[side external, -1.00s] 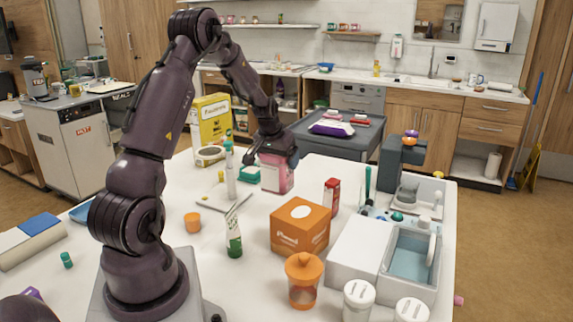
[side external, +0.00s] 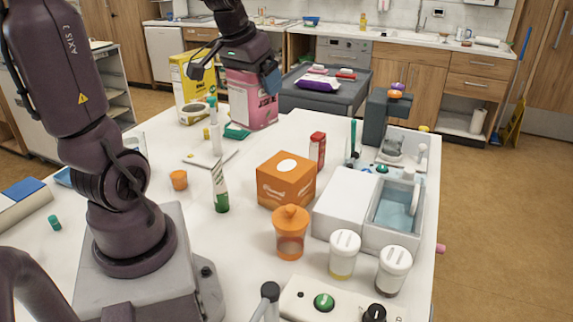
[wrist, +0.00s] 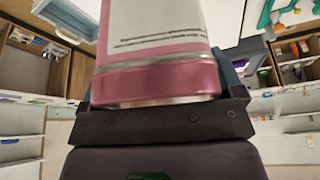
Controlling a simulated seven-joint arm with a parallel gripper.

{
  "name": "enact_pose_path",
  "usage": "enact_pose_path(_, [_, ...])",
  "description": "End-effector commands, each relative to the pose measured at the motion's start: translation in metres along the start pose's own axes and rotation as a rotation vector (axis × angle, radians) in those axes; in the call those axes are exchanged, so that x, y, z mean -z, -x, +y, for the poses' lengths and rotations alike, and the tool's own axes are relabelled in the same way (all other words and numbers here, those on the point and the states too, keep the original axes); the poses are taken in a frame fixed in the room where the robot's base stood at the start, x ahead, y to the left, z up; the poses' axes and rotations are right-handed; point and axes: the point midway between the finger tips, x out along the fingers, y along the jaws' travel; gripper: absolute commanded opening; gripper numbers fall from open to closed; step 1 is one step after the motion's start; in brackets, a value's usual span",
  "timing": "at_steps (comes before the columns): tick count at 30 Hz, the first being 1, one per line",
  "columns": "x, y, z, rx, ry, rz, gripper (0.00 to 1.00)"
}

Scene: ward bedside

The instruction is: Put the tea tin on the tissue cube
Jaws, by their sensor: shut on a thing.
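The pink tea tin (side external: 251,98) is held upright in my gripper (side external: 237,66), above the back part of the white table. In the wrist view the pink tin (wrist: 160,80) with its pale label fills the space in front of the gripper (wrist: 160,118). The jaws are shut on it. The tissue cube (side external: 286,181) is an orange box with a white oval on its top. It stands on the table, nearer the camera and to the right of the held tin. Its top looks clear.
A red-and-white carton (side external: 317,150) stands just behind the cube. An orange-lidded jar (side external: 291,233) is in front of it, and a white box (side external: 342,205) is to its right. A green-and-white tube (side external: 220,187) stands to its left. A yellow box (side external: 196,78) is behind.

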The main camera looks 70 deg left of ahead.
Motion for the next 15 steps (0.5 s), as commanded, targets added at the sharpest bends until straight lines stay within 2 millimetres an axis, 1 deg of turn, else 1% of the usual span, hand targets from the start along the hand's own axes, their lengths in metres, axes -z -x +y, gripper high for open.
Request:
enact_pose_path(1, [-0.012, 0.005, 0.007, -0.009, -0.024, 0.004, 0.56])
enact_pose_path(3, [-0.028, 0.006, 0.013, -0.021, -0.052, 0.003, 0.56])
enact_pose_path(7, [-0.045, 0.0, 0.018, -0.035, -0.082, 0.0, 0.56])
enact_pose_path(9, [-0.046, -0.003, 0.018, -0.041, -0.096, 0.001, 0.56])
enact_pose_path(11, [-0.042, -0.007, 0.018, -0.044, -0.103, 0.0, 0.56])
enact_pose_path(15, [-0.023, -0.028, 0.016, -0.045, -0.104, -0.004, 0.56])
